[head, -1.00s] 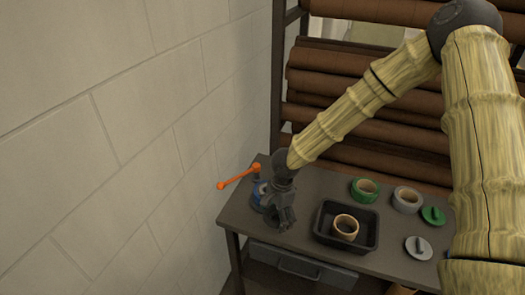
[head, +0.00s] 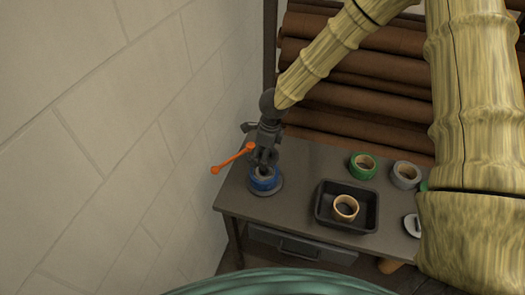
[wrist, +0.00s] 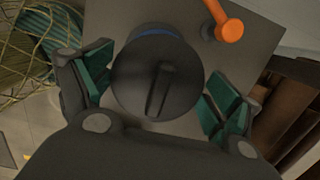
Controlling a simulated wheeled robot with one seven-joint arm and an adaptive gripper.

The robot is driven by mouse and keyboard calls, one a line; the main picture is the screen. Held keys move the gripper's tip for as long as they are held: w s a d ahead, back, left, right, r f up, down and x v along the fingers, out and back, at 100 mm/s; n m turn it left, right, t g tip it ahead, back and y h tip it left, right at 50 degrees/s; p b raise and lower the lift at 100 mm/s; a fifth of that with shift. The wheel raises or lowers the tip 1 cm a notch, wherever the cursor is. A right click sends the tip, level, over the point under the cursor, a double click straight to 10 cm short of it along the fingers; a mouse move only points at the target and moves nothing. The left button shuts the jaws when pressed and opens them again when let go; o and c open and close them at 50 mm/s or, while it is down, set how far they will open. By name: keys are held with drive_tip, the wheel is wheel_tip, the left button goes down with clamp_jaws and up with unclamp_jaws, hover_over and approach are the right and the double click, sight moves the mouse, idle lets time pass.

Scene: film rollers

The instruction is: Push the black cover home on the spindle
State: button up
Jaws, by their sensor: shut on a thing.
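The black cover (wrist: 150,90) is a round dark disc with a raised straight rib across its top, filling the middle of the wrist view. My gripper (wrist: 160,88) has its green-padded fingers on opposite sides of the disc, shut on its rim. In the head view my gripper (head: 263,165) points down over the blue roll (head: 265,182) on a round grey base at the table's left end. A sliver of blue (wrist: 155,31) shows past the cover's edge in the wrist view. The spindle is hidden, so I cannot tell how the cover sits on it.
An orange-ended lever (head: 234,158) stands close to the roll on the left, near the block wall. A black tray (head: 322,222) with a tan roll (head: 345,208), a green roll (head: 363,166) and a grey roll (head: 405,175) are to the right. Brown film rollers (head: 340,90) fill the rack behind.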

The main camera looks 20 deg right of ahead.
drive_tip(key=shift+f+b, duration=2.75)
drive_tip(key=shift+f, duration=1)
drive_tip(key=shift+p, duration=0.5)
drive_tip(key=shift+s+f, duration=0.1)
drive_tip(key=shift+f, duration=0.45)
drive_tip(key=o, duration=0.7)
drive_tip(key=shift+o, duration=0.2)
drive_tip(key=shift+r, duration=0.2)
drive_tip(key=shift+r+p, duration=3.3)
drive_tip(key=shift+r, duration=0.1)
